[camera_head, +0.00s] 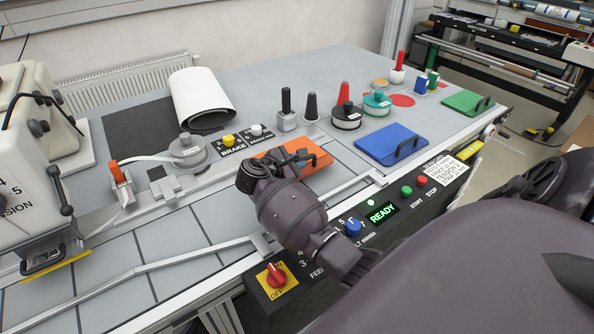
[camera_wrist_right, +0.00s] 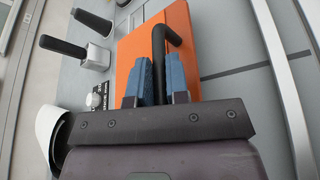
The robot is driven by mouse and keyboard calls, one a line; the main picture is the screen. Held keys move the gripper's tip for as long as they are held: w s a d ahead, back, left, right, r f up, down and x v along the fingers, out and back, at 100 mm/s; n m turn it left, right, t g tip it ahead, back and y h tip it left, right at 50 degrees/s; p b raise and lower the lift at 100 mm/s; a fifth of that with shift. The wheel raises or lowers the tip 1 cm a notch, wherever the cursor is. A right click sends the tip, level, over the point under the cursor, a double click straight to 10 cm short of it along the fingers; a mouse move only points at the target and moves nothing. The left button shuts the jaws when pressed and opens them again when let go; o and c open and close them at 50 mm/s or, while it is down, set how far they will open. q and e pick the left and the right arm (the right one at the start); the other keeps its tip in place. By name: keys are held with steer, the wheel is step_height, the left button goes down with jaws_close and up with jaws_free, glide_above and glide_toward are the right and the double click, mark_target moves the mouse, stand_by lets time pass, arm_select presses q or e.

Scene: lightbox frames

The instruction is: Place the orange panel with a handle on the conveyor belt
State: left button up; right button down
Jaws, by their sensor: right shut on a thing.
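The orange panel (camera_head: 322,159) lies near the middle of the head view, at the table's surface; I cannot tell whether it is lifted. Its black handle (camera_wrist_right: 158,45) shows in the right wrist view, between the blue fingertips of my right gripper (camera_wrist_right: 158,82). In the head view my right gripper (camera_head: 292,161) is shut on this handle, and the dark wrist hides part of the panel. The conveyor belt (camera_head: 150,245) is the tiled grey surface with metal rails at lower left. My left gripper is not in view.
A blue panel (camera_head: 385,143) and a green panel (camera_head: 463,102) lie to the right. Several stamps and a white roll (camera_head: 200,97) stand behind. A control box with a red knob (camera_head: 277,273) and a READY display (camera_head: 382,213) lines the front edge. The belt's lower-left part is clear.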

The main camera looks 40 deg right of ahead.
mark_target(305, 168)
steer(key=shift+f, duration=1.5)
steer(key=c, duration=1.1)
jaws_free()
steer(key=b+v, duration=0.1)
steer(key=v, duration=1.1)
steer(key=shift+s, duration=0.15)
